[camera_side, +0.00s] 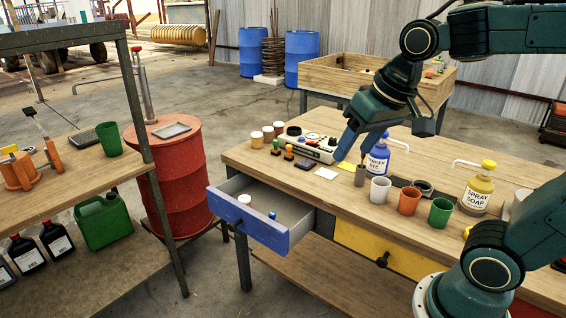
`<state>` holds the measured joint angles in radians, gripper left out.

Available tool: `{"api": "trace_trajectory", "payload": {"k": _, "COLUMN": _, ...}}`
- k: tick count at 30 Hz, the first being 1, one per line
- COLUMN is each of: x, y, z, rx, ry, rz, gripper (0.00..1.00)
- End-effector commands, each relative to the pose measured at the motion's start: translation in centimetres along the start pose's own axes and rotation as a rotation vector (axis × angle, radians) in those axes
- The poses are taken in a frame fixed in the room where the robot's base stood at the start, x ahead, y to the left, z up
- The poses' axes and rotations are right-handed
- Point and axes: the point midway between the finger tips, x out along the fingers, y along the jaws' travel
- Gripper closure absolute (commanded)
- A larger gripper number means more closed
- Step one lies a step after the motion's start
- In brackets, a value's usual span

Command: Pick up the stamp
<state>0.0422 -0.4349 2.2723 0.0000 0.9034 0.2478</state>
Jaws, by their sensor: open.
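Two small upright stamp-like pieces stand on the workbench near its back left: one with a green top (275,144) and one with an orange top (289,151). I cannot tell for sure which is the stamp. A dark flat pad (305,164) lies just right of them. My gripper (352,158) is open and points down over the bench, to the right of these pieces and apart from them. A small brownish upright object (360,177) stands below the gripper; I cannot tell what it is or whether the jaws touch it.
A white device (317,142) sits behind the pad. A blue-white bottle (376,163) stands close right of my gripper. White (380,190), orange (409,201) and green (439,211) cups line the front. The blue drawer (248,229) is open.

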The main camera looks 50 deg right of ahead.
Motion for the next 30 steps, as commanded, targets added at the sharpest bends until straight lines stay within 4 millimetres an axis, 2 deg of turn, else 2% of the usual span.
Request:
{"api": "trace_trajectory", "payload": {"k": 3, "x": 1.1, "y": -0.2, "z": -2.5, "rx": 0.081, "ry": -0.028, "rz": 0.013, "gripper": 0.44}}
{"api": "trace_trajectory", "payload": {"k": 14, "x": 5.5, "y": -0.5, "z": -9.1, "rx": 0.327, "ry": -0.094, "rz": 0.057, "gripper": 0.44}}
{"api": "trace_trajectory", "payload": {"k": 23, "x": 10.9, "y": 0.0, "z": -13.8, "rx": 0.532, "ry": -0.143, "rz": 0.102, "gripper": 0.44}}
{"api": "trace_trajectory", "payload": {"k": 30, "x": 16.1, "y": 0.7, "z": -16.9, "rx": 0.694, "ry": -0.179, "rz": 0.144, "gripper": 0.44}}
